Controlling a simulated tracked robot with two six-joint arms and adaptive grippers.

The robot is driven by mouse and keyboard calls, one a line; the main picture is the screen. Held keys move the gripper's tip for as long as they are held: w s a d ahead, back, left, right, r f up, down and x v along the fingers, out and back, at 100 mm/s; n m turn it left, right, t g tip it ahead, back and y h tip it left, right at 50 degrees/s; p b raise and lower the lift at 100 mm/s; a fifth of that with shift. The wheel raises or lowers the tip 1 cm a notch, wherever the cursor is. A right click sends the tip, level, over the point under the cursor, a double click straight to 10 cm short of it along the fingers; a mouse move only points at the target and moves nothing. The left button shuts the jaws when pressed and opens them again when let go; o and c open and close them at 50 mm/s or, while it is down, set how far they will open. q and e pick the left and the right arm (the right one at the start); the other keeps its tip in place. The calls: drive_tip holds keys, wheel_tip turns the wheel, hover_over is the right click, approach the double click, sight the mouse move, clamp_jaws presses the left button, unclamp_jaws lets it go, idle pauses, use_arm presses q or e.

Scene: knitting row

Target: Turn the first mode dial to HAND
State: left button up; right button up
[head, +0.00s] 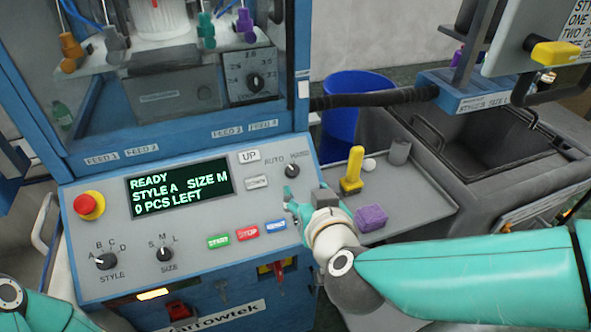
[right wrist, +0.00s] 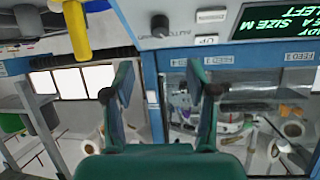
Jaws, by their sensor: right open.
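The mode dial (head: 292,170) is a small black knob at the upper right of the grey control panel (head: 120,260), below the labels AUTO and HAND. Its pointer is too small to read for certain. In the right wrist view the picture is turned over, and the dial (right wrist: 160,25) stands out from the panel at the top. My right gripper (head: 296,203) is at the panel's right edge, just below the dial and apart from it. It also shows in the right wrist view (right wrist: 160,85), with its fingers spread and nothing between them. My left gripper is out of view.
The lit display (head: 180,190) reads READY, STYLE A, SIZE M, 0 PCS LEFT. A red stop knob (head: 89,205), STYLE dial (head: 106,261) and SIZE dial (head: 165,254) share the panel. A yellow-handled tool (head: 352,172) and purple block (head: 371,217) sit on the side tray (head: 425,205).

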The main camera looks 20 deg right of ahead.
sight(294, 172)
drive_tip(key=b+x, duration=0.1)
drive_tip(key=x, duration=1.1)
drive_tip(key=shift+f, duration=0.2)
